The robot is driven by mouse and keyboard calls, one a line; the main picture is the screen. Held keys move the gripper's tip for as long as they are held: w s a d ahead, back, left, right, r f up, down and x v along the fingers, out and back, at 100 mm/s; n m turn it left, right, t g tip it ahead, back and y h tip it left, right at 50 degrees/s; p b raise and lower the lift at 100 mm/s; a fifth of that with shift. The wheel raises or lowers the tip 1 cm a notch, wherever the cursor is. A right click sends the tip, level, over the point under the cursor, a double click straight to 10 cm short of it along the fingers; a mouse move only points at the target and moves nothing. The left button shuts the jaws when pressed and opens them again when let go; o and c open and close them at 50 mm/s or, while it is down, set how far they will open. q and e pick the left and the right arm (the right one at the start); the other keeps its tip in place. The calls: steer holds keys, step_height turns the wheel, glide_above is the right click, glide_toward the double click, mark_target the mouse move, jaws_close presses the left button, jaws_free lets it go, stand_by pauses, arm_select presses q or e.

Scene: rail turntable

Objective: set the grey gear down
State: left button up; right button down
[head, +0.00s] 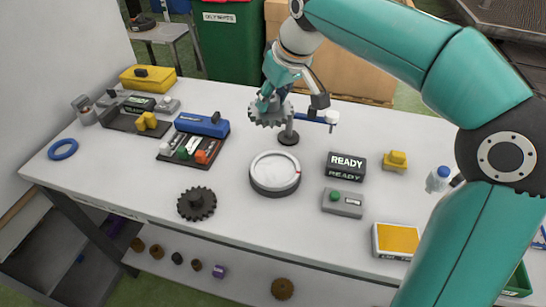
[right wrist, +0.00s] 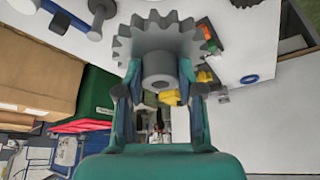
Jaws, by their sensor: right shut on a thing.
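The grey gear (head: 268,110) is held by my right gripper (head: 284,90) above the back middle of the white table (head: 235,185). In the right wrist view the gear (right wrist: 160,40) shows its toothed disc, and its hub (right wrist: 160,71) sits between the two fingers of the right gripper (right wrist: 159,90). The fingers are shut on the hub. A round white turntable (head: 274,170) with a dark rim and a small red mark stands in front of the gear, apart from it. My left gripper is not in view.
A small stand with a blue arm (head: 309,118) is close right of the gear. A black gear (head: 196,203) lies front left of the turntable. A READY box (head: 346,166) and a green-button box (head: 343,202) stand to its right. A tray of coloured pieces (head: 190,148) lies left.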

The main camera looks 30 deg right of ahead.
steer(key=f, duration=0.8)
steer(key=f+b, duration=0.1)
steer(key=f, duration=0.4)
steer(key=shift+s+d, duration=0.25)
steer(key=shift+d, duration=0.15)
steer(key=shift+f, duration=2.35)
steer(key=shift+f, duration=0.15)
steer(key=c, duration=0.7)
jaws_free()
steer(key=v, duration=1.2)
steer(key=shift+a, duration=0.1)
